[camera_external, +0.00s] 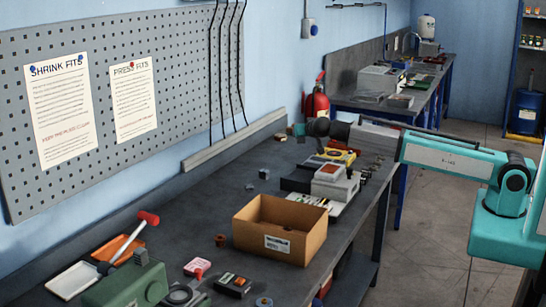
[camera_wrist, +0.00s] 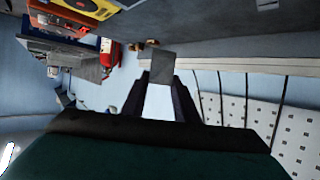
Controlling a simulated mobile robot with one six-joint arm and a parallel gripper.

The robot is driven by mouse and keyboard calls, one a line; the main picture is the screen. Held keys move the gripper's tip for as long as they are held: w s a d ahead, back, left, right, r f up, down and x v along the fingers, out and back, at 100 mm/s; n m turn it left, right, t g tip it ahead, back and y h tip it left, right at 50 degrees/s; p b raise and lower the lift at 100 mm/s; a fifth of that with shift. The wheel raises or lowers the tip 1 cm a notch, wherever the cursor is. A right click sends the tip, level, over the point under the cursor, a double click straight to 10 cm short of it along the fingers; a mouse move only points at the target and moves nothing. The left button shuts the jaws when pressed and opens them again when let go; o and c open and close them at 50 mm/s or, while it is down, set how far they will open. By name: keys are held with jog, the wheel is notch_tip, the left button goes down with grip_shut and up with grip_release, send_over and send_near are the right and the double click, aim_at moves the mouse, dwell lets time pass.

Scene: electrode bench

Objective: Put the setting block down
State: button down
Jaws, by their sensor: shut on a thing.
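The setting block (camera_wrist: 161,67) is a small plain grey block in the wrist view, held at the tips of two dark fingers. My gripper (camera_wrist: 162,82) is shut on it. In the external view my gripper (camera_external: 313,127) is at the far end of the workbench (camera_external: 205,203), near the wall. The block cannot be clearly made out there. I cannot tell whether it touches the bench top.
An open cardboard box (camera_external: 280,229) stands mid-bench. A yellow device (camera_external: 338,155) and grey boxes (camera_external: 335,182) sit below my arm. A red fire extinguisher (camera_external: 317,100) is behind the gripper.

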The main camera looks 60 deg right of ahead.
jog(key=shift+w+d+m+g+h, duration=0.25)
jog(key=shift+w+d+m+g, duration=0.1)
jog(key=shift+w, duration=0.2)
jog(key=shift+w+d+m+g+h, duration=0.25)
jog(key=shift+w+m+g, duration=0.1)
jog(key=shift+w, duration=0.15)
jog(key=w+a+f+m+g, duration=0.1)
jog(key=w+a, duration=0.1)
jog(key=w, duration=0.2)
jog(key=w+a+f+m+g+h, duration=0.1)
jog(key=w+a+f, duration=0.1)
jog(key=w, duration=0.3)
jog(key=shift+a+f+p, duration=0.25)
jog(key=shift+a+p, duration=0.1)
jog(key=shift+w+f, duration=0.1)
jog(key=shift+f, duration=0.05)
jog(key=shift+f+p, duration=1.15)
jog(key=shift+f, duration=1.85)
jog(key=shift+f, duration=0.1)
